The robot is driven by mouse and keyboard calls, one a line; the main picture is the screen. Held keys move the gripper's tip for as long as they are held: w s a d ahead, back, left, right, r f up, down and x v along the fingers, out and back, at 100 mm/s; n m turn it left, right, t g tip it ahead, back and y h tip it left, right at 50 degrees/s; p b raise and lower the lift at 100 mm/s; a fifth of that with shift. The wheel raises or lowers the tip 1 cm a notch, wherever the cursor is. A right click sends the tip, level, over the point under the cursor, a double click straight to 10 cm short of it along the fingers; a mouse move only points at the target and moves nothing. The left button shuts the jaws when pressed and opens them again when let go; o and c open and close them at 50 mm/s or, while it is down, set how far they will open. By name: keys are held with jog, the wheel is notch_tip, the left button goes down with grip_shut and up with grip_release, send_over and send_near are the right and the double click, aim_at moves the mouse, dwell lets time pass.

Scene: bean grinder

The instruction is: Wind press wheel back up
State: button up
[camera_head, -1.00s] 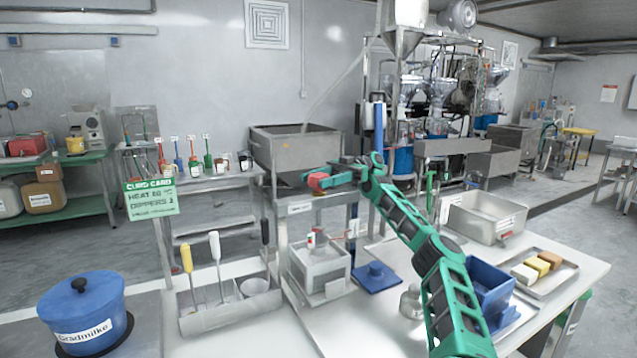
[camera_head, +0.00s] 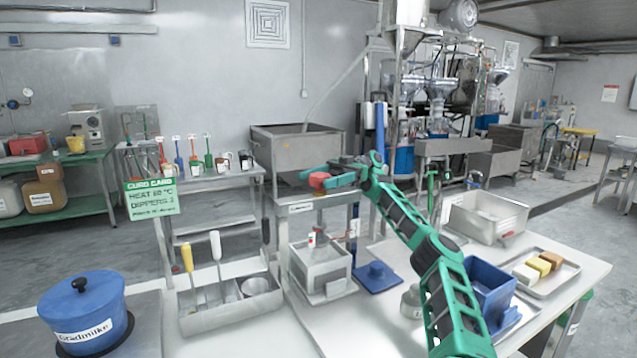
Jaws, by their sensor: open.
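The press is a grey metal frame (camera_head: 302,209) on the worktop, with an open-topped, pale box (camera_head: 320,268) standing inside it. A red piece (camera_head: 319,181), seemingly part of the press wheel, shows just above the frame's top. My gripper (camera_head: 316,179) is at this red piece, coming from the right, with its green fingers open around or beside it. I cannot tell whether the fingers touch it. The rest of the wheel is hidden or too small to make out.
A steel hopper (camera_head: 297,150) is behind the press. A utensil tray (camera_head: 230,312) and blue pot (camera_head: 84,312) lie left; a blue bin (camera_head: 490,288) and steel basin (camera_head: 487,216) lie right.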

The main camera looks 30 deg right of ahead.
aim_at(317, 175)
jog(key=shift+r, duration=0.7)
jog(key=r, duration=0.1)
jog(key=a+r, duration=0.1)
jog(key=r, duration=0.1)
jog(key=s+a+r, duration=0.3)
jog(key=a+r, duration=0.3)
jog(key=a, duration=0.4)
jog(key=shift+s+r, duration=0.2)
jog(key=shift+s, duration=0.15)
